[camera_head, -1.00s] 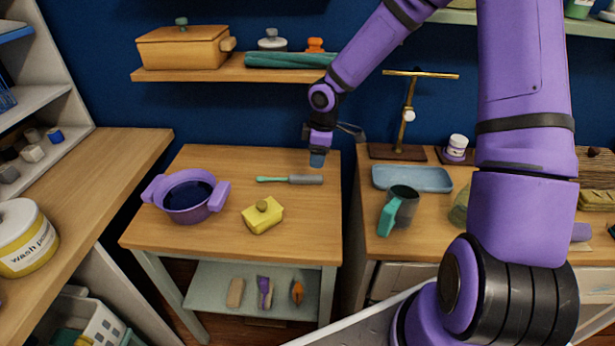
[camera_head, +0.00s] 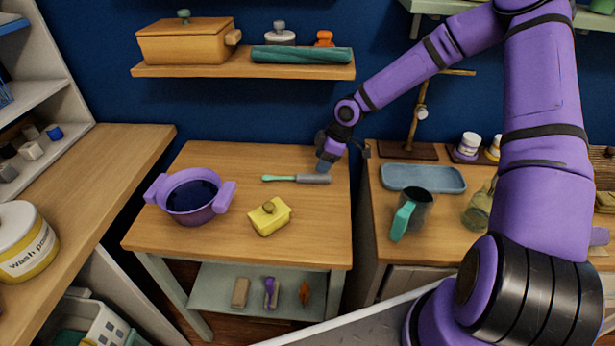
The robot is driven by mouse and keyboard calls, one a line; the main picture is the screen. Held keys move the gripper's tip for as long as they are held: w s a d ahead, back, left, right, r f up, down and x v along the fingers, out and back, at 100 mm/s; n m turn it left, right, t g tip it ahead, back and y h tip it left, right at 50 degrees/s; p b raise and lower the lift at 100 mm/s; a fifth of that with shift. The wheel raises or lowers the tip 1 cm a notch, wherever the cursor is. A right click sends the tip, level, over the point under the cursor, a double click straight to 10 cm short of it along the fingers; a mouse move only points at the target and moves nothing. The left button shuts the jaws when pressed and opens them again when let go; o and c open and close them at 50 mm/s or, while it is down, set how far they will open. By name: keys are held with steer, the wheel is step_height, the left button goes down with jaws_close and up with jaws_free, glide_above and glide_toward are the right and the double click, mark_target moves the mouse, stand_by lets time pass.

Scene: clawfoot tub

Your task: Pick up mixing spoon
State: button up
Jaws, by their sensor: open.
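The mixing spoon (camera_head: 297,178) appears to be the long thin utensil lying flat on the wooden table (camera_head: 165,235), with a teal end at left and a grey end at right. My gripper (camera_head: 324,166) is at the grey right end, pointing down. It is open. Its fingertips are small and partly hidden, so I cannot tell whether they touch the utensil or straddle it.
A purple pot (camera_head: 190,197) and a yellow block-shaped dish (camera_head: 269,216) stand nearer on the same table. A wall shelf (camera_head: 240,71) hangs behind. On the right counter are a blue tray (camera_head: 423,178) and a dark mug (camera_head: 413,208) with a teal handle.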

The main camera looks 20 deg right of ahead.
mark_target(313, 175)
steer(key=x, duration=0.6)
steer(key=shift+w, duration=0.4)
steer(key=shift+w+a+f, duration=0.1)
steer(key=shift+f, duration=0.45)
steer(key=shift+f, duration=0.15)
steer(key=c, duration=1)
